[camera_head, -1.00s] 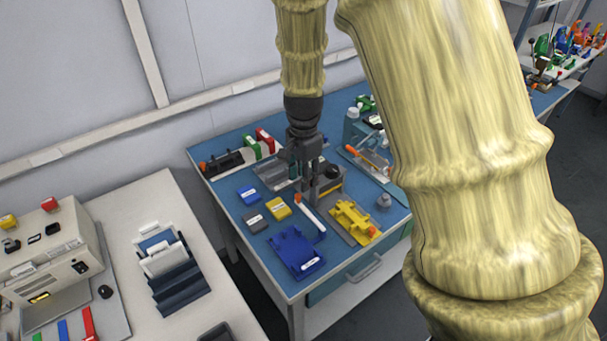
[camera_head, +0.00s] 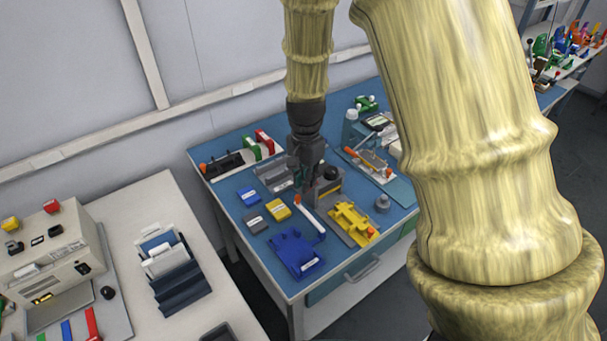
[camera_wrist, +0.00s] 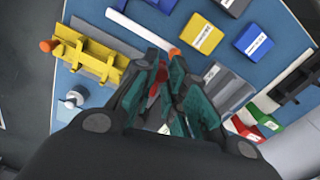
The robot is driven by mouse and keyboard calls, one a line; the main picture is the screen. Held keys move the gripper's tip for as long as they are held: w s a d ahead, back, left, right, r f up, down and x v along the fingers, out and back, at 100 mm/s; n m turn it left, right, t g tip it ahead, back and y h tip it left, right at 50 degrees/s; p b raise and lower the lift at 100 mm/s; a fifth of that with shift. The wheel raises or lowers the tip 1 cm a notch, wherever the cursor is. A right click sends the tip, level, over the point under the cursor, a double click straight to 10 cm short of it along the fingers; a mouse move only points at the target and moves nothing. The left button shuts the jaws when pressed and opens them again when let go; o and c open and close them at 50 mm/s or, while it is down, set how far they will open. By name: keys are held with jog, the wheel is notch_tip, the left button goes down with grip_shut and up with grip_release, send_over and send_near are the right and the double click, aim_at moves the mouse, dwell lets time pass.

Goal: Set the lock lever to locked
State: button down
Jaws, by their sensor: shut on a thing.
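My gripper (camera_head: 306,182) points down over the blue table, beside a grey block with a black knob (camera_head: 328,174). In the wrist view my gripper (camera_wrist: 167,68) has its dark and teal fingers close together. A small red piece (camera_wrist: 154,94) shows between them; most of it is hidden. It may be the lock lever, but I cannot tell its position or whether it is locked. A white bar (camera_head: 312,216) with an orange tip lies just in front of the gripper; it also shows in the wrist view (camera_wrist: 138,30).
A yellow fixture (camera_head: 350,220) stands right of the white bar. A blue tray (camera_head: 294,252) and small blue, grey and yellow boxes (camera_head: 278,208) lie in front and to the left. A grey channel (camera_head: 270,176) is behind left. An orange-handled device (camera_head: 370,162) stands to the right.

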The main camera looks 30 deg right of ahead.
jog(key=shift+s+d+n+p, duration=0.5)
jog(key=shift+n+p, duration=0.3)
jog(key=shift+n, duration=1.05)
jog(key=shift+s+d+n+p, duration=0.35)
jog(key=shift+d+n+p, duration=0.35)
jog(key=shift+n, duration=1.2)
jog(key=shift+s+d+n+p, duration=0.45)
jog(key=shift+n+p, duration=0.45)
jog(key=shift+n, duration=0.95)
jog(key=c, duration=1.4)
grip_release()
jog(key=shift+r, duration=6)
